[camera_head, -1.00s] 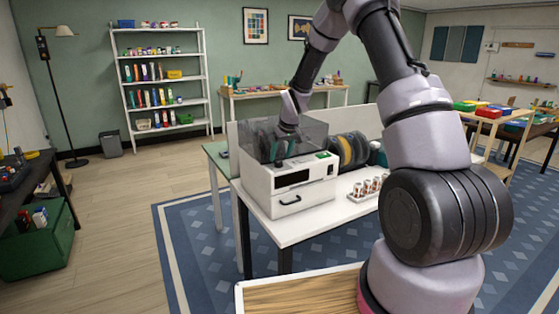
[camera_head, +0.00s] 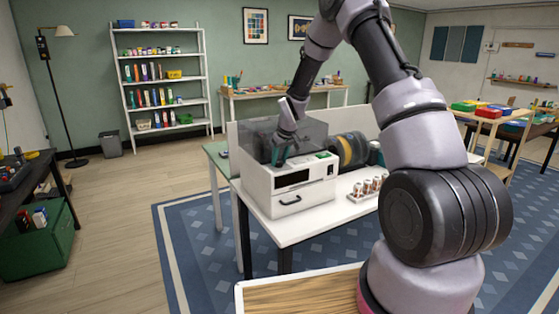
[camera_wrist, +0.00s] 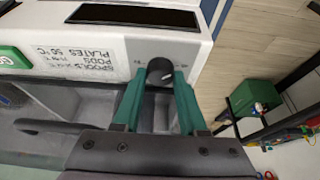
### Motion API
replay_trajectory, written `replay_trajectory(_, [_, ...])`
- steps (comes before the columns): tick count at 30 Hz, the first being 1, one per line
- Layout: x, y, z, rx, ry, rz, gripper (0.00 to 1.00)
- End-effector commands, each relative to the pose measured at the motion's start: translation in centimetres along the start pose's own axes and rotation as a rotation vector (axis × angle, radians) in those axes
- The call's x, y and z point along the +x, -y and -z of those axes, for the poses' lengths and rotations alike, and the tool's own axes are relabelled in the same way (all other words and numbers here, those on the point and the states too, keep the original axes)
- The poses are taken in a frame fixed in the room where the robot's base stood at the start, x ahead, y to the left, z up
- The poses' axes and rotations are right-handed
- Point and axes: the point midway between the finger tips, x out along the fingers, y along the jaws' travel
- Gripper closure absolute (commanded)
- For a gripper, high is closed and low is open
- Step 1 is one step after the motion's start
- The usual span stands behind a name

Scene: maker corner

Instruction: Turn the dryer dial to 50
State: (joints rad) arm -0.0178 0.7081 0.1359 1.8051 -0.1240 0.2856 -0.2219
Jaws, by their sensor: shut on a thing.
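The dryer (camera_head: 300,203) is a white box with a clear smoky lid, standing on a white table. Its dial (camera_wrist: 160,72) is a small black knob with a pale mark, on the white panel beside a dark display (camera_wrist: 135,15). My gripper (camera_wrist: 159,76) is shut on the dial, with a green finger on each side of it. In the head view my gripper (camera_head: 278,160) hides the dial. The exact scale value at the mark is too small to read.
Open floor lies left of the table.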

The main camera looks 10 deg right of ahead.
Motion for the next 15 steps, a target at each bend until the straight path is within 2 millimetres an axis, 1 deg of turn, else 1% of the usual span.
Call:
replay_trajectory(8, [-0.01, 0.24, 0.02, 0.103, 0.000, -0.046, 1.00])
replay_trajectory(15, [0.00, 0.41, 0.07, 0.286, 0.000, -0.123, 1.00])
